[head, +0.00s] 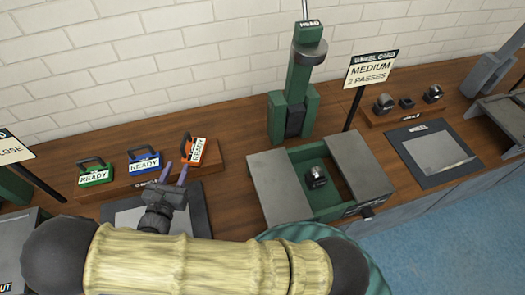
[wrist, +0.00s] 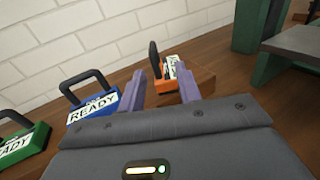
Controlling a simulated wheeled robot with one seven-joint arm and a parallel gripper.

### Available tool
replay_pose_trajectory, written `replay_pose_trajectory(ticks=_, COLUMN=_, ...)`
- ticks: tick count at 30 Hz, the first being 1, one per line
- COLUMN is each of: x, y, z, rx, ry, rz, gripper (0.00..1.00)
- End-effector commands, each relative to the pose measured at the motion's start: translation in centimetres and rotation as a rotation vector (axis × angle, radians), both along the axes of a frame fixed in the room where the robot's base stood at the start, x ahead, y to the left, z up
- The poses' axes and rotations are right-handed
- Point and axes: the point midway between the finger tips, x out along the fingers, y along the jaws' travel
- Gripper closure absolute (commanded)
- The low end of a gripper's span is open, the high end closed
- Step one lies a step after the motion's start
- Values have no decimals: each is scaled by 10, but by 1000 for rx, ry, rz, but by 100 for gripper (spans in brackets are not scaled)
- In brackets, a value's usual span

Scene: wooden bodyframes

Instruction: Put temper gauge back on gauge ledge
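Three handled gauges labelled READY stand on the wooden ledge (head: 128,185) at the wall: green (head: 95,174), blue (head: 144,161) and orange (head: 193,150). No label tells which is the temper gauge. The orange one is at the right end, turned relative to the others. My gripper (head: 174,173) is in front of the ledge, near the orange gauge. In the wrist view its two purple fingers (wrist: 160,86) are apart with nothing clasped between them. The orange gauge (wrist: 170,68) shows just beyond the fingertips, and the blue gauge (wrist: 94,107) lies left of them.
A green press (head: 294,90) marked HEAD stands right of the ledge. In front of it is a grey-and-green fixture (head: 277,187) holding a small dark part (head: 316,177). A sign (head: 371,70) reads MEDIUM 2 PASSES. A dark mat (head: 435,153) lies farther right.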

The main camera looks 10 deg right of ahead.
Motion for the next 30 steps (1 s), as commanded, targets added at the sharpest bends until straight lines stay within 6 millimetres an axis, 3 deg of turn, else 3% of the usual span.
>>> replay_pose_trajectory(ticks=6, x=10, y=-87, z=10, rx=202, ry=101, rz=-347, gripper=66)
replay_pose_trajectory(ticks=12, x=-10, y=-169, z=14, rx=499, ry=188, rz=-750, gripper=66)
replay_pose_trajectory(ticks=19, x=-41, y=-217, z=20, rx=827, ry=211, rz=-1098, gripper=66)
replay_pose_trajectory(ticks=30, x=-77, y=-253, z=51, rx=1514, ry=51, rz=-1594, gripper=66)
